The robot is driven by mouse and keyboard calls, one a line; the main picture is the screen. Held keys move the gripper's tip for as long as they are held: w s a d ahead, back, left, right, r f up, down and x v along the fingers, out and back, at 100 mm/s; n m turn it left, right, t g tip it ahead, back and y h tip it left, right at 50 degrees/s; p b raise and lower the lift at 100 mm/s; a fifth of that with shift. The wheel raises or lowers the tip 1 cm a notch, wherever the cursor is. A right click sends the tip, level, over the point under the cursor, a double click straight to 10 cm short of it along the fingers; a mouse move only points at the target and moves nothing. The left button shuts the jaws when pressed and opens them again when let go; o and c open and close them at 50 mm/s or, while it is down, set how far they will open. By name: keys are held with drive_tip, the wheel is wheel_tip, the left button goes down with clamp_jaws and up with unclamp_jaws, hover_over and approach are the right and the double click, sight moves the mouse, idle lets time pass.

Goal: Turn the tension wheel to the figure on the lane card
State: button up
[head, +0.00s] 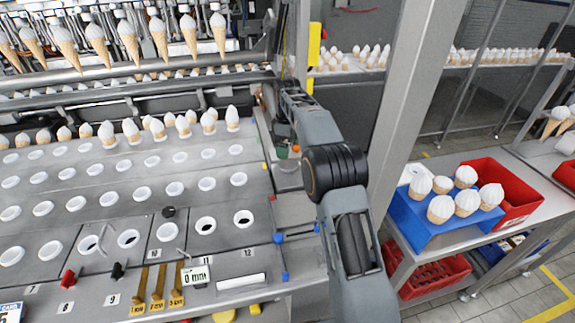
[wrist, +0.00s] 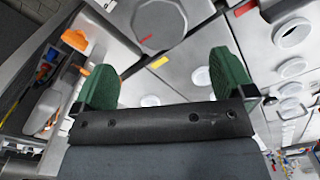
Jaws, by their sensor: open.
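My gripper (wrist: 165,82) is open and empty in the wrist view, its two green fingertips wide apart. A round grey disc with a faceted rim (wrist: 158,20) lies beyond the fingertips at the top, with a red mark at its lower edge. I cannot tell for sure whether it is the tension wheel; no dial figure is readable on it.
The steel plate (head: 90,228) has rows of white-rimmed holes, with coned ice creams (head: 132,130) along its back.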

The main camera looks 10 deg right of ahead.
sight(287, 164)
wheel_tip(287, 164, down, 8)
drive_tip(key=shift+r, duration=0.1)
idle(0.4)
drive_tip(key=c, duration=0.8)
